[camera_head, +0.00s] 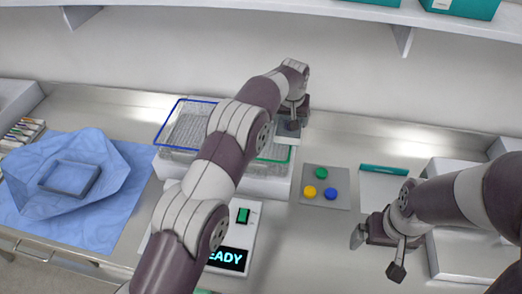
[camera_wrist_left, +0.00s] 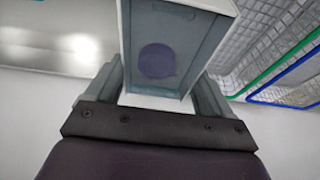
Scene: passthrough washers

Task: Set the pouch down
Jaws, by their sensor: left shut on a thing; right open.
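My left gripper (camera_head: 292,116) is at the back of the counter, beside the right end of a wire basket. In the left wrist view its two fingers (camera_wrist_left: 160,92) are shut on the pouch (camera_wrist_left: 185,18), a pale, box-like thing with a grey-blue face and a dark purple round patch. In the head view only a pale part of the pouch (camera_head: 287,133) shows below the gripper; I cannot tell whether it touches the surface. My right gripper (camera_head: 377,254) is open and empty at the front right, its fingers apart.
The wire basket (camera_head: 190,126) with blue and green rims sits on a white unit behind my left arm. A blue wrap (camera_head: 110,222) with a tray lies left. A grey mat (camera_head: 311,203) with coloured discs lies right of centre. White boxes (camera_head: 455,172) stand right; a shelf (camera_head: 330,10) hangs above.

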